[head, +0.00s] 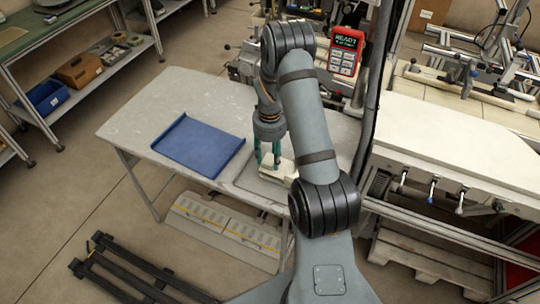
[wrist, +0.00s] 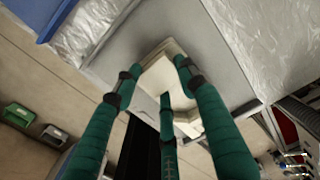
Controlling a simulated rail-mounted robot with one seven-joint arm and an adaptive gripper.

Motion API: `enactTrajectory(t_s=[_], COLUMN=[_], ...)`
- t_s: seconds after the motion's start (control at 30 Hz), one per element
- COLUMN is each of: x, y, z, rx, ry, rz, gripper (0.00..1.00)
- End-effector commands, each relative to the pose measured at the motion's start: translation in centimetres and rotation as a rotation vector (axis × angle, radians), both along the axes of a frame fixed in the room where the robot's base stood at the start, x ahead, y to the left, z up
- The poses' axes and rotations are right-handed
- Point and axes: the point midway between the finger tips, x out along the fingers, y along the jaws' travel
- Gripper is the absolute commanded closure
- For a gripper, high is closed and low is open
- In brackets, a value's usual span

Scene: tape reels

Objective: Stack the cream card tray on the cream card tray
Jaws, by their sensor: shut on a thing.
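My gripper (head: 267,162) has teal fingers and points down over the front right part of the table. It is shut on a cream card tray (head: 284,172), which shows beside the fingers and partly behind my arm. In the wrist view, my gripper (wrist: 161,78) has its fingertips around the cream card tray (wrist: 158,72). Layered cream edges show at its far end, and more cream shows below, between the fingers. I cannot clearly tell the two cream card trays apart, nor whether the held one touches the other. Fingers and arm hide much of them.
A flat grey tray (head: 247,180) lies under the cream pieces near the table's front edge. A blue tray (head: 198,146) lies to the left on the table (head: 150,118). The back left of the table is clear. A red handheld device (head: 345,50) stands behind.

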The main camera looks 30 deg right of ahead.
Motion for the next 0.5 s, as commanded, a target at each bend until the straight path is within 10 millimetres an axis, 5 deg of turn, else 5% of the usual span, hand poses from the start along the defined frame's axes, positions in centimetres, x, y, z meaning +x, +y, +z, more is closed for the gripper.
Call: enactTrajectory(t_s=[0.17,0.2,0.5], x=[0.01,0.01,0.00], y=[-0.03,-0.03,-0.04], z=[-0.41,-0.39,-0.25], rx=[0.000,0.000,0.000], ry=[0.000,0.000,0.000], rz=[0.000,0.000,0.000], gripper=[0.88,0.59,0.41])
